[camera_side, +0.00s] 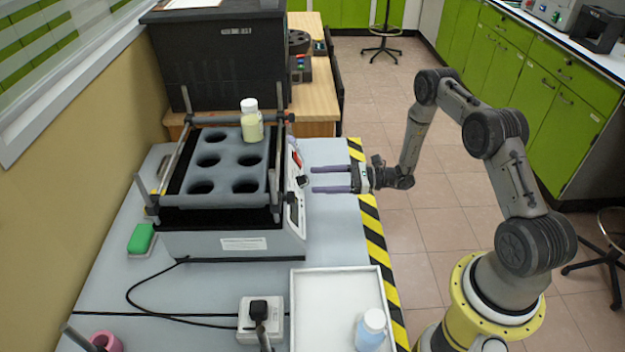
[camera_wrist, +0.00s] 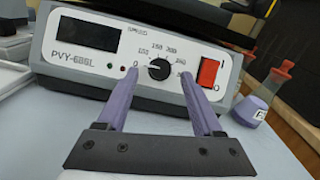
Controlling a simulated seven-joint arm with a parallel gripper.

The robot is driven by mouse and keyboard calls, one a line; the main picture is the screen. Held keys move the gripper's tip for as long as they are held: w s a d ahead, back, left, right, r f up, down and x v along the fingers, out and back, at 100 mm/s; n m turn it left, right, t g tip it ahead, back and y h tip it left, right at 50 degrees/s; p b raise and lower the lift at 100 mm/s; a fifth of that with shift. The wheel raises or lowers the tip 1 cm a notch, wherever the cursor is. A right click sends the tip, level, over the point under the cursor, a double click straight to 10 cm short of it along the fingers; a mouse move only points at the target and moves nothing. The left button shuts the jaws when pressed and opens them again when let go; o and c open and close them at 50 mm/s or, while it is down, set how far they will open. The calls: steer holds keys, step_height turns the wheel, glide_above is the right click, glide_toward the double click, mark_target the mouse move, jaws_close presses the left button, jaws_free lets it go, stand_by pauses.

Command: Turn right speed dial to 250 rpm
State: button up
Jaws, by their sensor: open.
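The shaker (camera_side: 235,243) stands on the bench with its control panel facing my gripper. In the wrist view its panel (camera_wrist: 70,62) carries a dark display, a black round speed dial (camera_wrist: 159,69) with a printed number scale, and a red switch (camera_wrist: 208,72). The dial's exact setting is too small to read surely. My gripper (camera_side: 312,179) is open and empty, level in front of the panel. In the wrist view the purple fingers of my gripper (camera_wrist: 160,74) appear on either side of the dial, apart from it in the picture. Contact cannot be made out.
A bottle of pale yellow liquid (camera_side: 252,122) stands in a back right hole of the shaker's rack. A white tray (camera_side: 325,290) with a blue-liquid bottle (camera_side: 371,330) lies in front. A green block (camera_side: 141,238) and a power socket (camera_side: 261,320) are on the bench.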

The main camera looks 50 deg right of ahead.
mark_target(302, 181)
steer(key=shift+x, duration=1.35)
steer(key=shift+c, duration=0.3)
jaws_close()
